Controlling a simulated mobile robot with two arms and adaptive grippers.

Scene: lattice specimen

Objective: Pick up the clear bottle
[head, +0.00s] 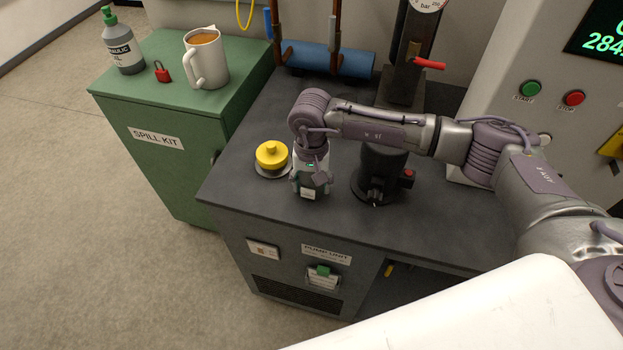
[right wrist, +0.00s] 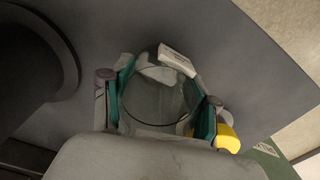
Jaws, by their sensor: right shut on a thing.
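The clear bottle (right wrist: 157,106) stands between the two green-padded fingers of my right gripper (right wrist: 163,110) in the right wrist view. It is see-through, with a white label on its side. In the head view my right gripper (head: 313,178) reaches down over the bottle (head: 308,193) near the front of the dark bench top and hides most of it. The gripper is shut on the bottle. I cannot tell whether the bottle's base touches the bench. My left gripper is not in view.
A yellow knob-like part (head: 271,155) stands close left of the bottle, and a black fixture (head: 381,172) close right. The dark bench (head: 240,165) has its front edge just ahead. A green cabinet (head: 140,85) at left bears a mug (head: 208,62), red padlock (head: 162,73) and hydraulic bottle (head: 123,48).

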